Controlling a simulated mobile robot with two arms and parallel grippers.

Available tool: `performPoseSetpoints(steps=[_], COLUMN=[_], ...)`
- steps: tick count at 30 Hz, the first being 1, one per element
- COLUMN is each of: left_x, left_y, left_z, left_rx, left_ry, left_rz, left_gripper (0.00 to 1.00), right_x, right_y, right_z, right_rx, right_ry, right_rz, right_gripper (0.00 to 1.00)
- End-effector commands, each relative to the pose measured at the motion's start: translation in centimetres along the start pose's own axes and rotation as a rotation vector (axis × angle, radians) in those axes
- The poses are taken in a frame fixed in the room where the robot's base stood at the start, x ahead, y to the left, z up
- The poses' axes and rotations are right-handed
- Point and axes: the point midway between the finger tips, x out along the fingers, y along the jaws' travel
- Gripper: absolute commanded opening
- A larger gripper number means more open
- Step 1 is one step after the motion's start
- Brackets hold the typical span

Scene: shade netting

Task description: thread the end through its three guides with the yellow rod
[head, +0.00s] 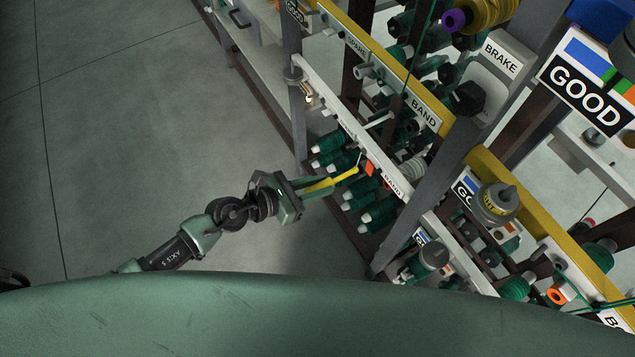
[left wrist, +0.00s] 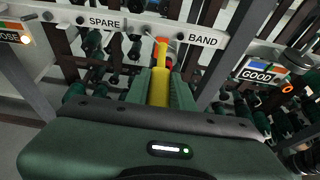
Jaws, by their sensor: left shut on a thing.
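My left gripper (head: 318,187) is shut on the yellow rod (head: 345,175), which points right and slightly up toward the machine's white lower rail. In the left wrist view the rod (left wrist: 161,85) lies between the two green fingers, its tip pointing away. A thin pale hook or wire rises near the tip. A dark green thread (head: 418,62) hangs past the upper yellow rail. I cannot pick out the thread's end or tell the three guides apart. My right gripper is out of view.
Several green bobbins with white tips (head: 327,143) sit behind and below the white rail (head: 345,118). A grey upright (head: 432,165) stands right of the rod. A GOOD sign (head: 585,95) is at upper right. Open floor (head: 150,110) lies to the left.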

Motion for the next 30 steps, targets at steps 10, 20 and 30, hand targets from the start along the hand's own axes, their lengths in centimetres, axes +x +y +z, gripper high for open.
performPoseSetpoints(steps=[10, 20, 30], left_x=[1.8, 3.3, 3.7], left_y=[0.0, 0.0, 0.0], left_z=[1.0, 1.5, 1.6], left_rx=[-0.002, -0.001, -0.001], left_ry=[-0.003, -0.002, -0.002], left_rz=[0.000, 0.000, 0.000], left_gripper=[0.00, 0.00, 0.00], right_x=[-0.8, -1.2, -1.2], right_y=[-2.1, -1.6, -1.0], right_z=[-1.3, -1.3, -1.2], right_rx=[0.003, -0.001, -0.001], right_ry=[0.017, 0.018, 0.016], right_rz=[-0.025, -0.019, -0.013], right_gripper=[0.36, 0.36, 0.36])
